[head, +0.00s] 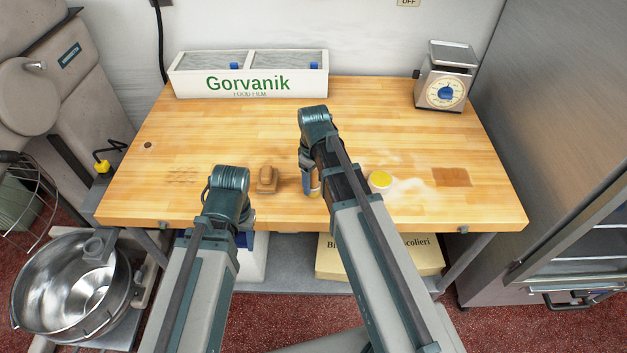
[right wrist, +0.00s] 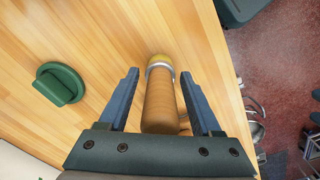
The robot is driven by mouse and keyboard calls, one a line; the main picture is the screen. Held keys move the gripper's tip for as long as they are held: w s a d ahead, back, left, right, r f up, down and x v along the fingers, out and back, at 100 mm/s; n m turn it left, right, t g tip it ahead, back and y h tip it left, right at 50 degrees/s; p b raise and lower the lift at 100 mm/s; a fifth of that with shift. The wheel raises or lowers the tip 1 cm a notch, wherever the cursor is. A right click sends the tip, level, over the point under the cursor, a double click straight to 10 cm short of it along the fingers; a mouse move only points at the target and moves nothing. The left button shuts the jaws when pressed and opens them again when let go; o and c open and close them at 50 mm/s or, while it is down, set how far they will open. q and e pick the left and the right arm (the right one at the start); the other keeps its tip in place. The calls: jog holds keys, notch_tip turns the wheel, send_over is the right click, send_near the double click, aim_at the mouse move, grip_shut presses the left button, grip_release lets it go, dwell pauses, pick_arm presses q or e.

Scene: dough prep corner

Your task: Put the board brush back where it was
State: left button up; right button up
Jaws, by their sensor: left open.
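A brush-like tool (right wrist: 160,103) has a round wooden handle, a metal band and a yellowish end. In the right wrist view it lies between the fingers of my right gripper (right wrist: 160,75), with a gap on each side. The gripper is open around it. In the head view my right gripper (head: 309,170) is low over the table's front middle, and my arm hides most of the tool. A brown block with a raised grip (head: 267,180) sits to its left; I cannot tell whether it is a brush. My left gripper (head: 227,190) is open near the front edge, its fingers mostly hidden.
A round green object with a ridge (right wrist: 58,84) lies beside the tool. A yellow round item (head: 380,180) with pale powder around it and a dark patch (head: 452,177) are right. A white Gorvanik box (head: 248,85) and a scale (head: 445,78) stand at the back. Table centre-left is clear.

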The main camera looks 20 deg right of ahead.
jog(key=shift+r, duration=0.1)
notch_tip(320, 180, up, 12)
jog(key=p, duration=1.2)
jog(key=shift+r, duration=0.1)
jog(key=s+a+m+h, duration=0.1)
jog(key=s+a+m, duration=0.3)
jog(key=s+a, duration=0.6)
jog(key=s, duration=0.4)
jog(key=shift+a, duration=0.3)
jog(key=shift+s, duration=0.1)
notch_tip(320, 180, down, 8)
jog(key=b, duration=0.8)
jog(key=shift+f, duration=0.2)
